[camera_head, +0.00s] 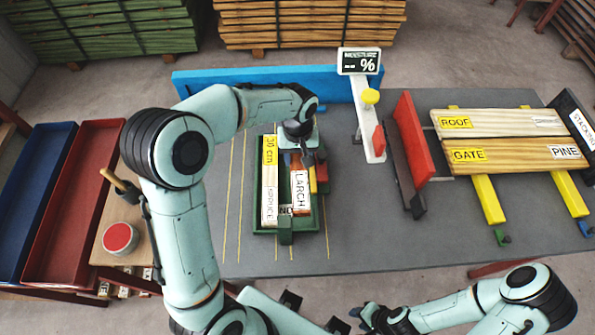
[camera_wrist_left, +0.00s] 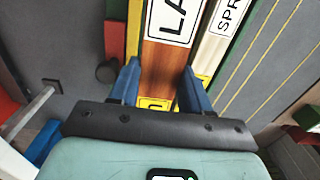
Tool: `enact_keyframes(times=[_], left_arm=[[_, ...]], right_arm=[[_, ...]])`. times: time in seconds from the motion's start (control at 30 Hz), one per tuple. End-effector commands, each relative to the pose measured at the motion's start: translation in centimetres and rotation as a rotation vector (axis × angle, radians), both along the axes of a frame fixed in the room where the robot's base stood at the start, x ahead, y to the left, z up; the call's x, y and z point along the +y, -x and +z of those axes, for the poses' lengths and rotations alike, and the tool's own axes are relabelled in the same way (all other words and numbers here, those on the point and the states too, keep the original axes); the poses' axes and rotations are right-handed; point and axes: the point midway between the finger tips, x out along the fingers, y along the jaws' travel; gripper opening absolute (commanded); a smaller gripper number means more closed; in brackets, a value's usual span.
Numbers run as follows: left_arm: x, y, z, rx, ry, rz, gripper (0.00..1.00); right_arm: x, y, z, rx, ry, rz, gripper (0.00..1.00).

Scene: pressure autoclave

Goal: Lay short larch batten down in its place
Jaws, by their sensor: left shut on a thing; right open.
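The short larch batten (camera_head: 301,207), reddish brown with a white LARCH label, is at the right side of the spruce batten (camera_head: 269,205) in the green tray (camera_head: 258,230). My left gripper (camera_head: 302,158) is shut on the larch batten near its far end. In the left wrist view the two blue fingers (camera_wrist_left: 158,86) stand on either side of the larch batten (camera_wrist_left: 165,62), with the spruce batten beside it. I cannot tell whether the larch batten touches the tray floor. My right gripper (camera_head: 366,318) is open and empty near the bottom edge, off the table.
Red and yellow pieces (camera_head: 319,176) lie right of the larch batten. A moisture meter stand (camera_head: 369,120) and a red upright plate (camera_head: 415,140) stand further right, then the stacked ROOF and GATE boards (camera_head: 500,140). The table front (camera_head: 400,245) is clear.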

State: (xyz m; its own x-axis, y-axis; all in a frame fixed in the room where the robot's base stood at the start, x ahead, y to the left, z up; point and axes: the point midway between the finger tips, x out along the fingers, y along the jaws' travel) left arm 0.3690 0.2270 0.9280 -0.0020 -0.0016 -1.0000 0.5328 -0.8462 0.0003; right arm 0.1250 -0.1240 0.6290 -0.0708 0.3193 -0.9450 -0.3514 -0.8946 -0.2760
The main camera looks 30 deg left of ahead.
Motion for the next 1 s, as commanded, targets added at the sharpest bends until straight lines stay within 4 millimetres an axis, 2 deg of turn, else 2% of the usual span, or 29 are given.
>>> enact_keyframes(times=[0.03,0.1,0.27,0.53,1.0], left_arm=[[0.0,0.0,-1.2,0.003,-0.001,0.0,0.09],[0.0,0.1,-2.3,0.002,0.0,0.0,0.09],[0.0,-0.1,-3.5,-0.001,0.0,0.001,0.09],[0.0,0.0,-7.2,0.001,0.0,0.0,0.09],[0.0,0.0,-8.1,-0.001,0.0,0.0,0.09]], right_arm=[[0.0,0.1,-0.1,0.001,0.0,0.0,0.43],[0.0,0.1,-0.2,0.001,0.0,0.0,0.43],[0.0,0.2,-0.3,0.002,-0.001,0.001,0.43],[0.0,0.3,-0.5,0.003,0.0,0.0,0.43],[0.0,0.6,-1.0,0.007,0.0,0.0,0.43]])
